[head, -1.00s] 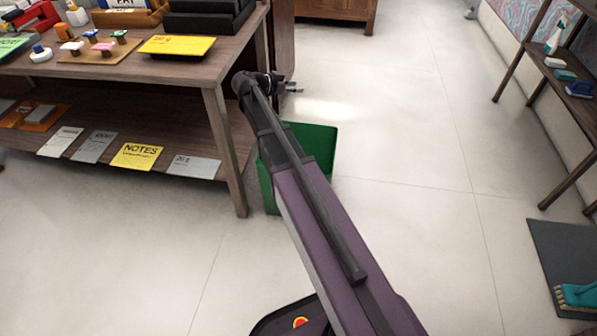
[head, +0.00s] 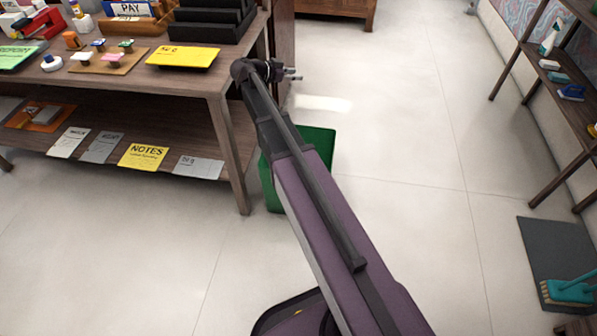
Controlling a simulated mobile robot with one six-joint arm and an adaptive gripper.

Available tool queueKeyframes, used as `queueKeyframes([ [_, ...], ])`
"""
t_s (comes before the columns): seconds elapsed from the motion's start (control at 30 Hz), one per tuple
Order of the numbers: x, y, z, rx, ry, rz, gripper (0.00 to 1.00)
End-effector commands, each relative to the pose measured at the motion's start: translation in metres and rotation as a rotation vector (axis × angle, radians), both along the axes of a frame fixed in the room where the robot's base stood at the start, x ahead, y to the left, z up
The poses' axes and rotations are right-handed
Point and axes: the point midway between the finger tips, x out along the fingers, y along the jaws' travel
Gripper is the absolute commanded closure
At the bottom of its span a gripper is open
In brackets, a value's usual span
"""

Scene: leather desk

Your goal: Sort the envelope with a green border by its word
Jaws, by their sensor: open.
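My gripper (head: 291,74) is open and empty beside the right end of the leather desk (head: 215,88), above the floor. I cannot make out an envelope with a green border. A green sheet with dark lettering (head: 14,57) lies at the desk's left, cut by the picture edge; its word is not clearly readable. A tray with a blue-and-white label reading PAY (head: 130,9) stands at the back of the desk, partly cut off by the top edge. A black stepped tray (head: 205,30) stands to its right.
A yellow pad (head: 183,57) lies near the desk's right front. Several sheets, one marked NOTES (head: 144,156), lie on the lower shelf. A green bin (head: 318,145) stands under my arm. A rack (head: 560,100) stands right; the middle floor is clear.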

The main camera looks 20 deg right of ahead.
Motion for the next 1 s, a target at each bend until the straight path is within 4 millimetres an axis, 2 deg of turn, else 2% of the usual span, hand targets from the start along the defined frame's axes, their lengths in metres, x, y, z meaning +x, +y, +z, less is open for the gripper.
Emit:
queueKeyframes([
  [0.03, 0.0, 0.0, 0.009, 0.0, -0.001, -0.001, 0.51],
  [0.5, 0.001, 0.001, 0.044, 0.0, 0.0, -0.013, 0.51],
  [1.0, 0.001, 0.001, 0.052, 0.0, 0.001, -0.017, 0.51],
])
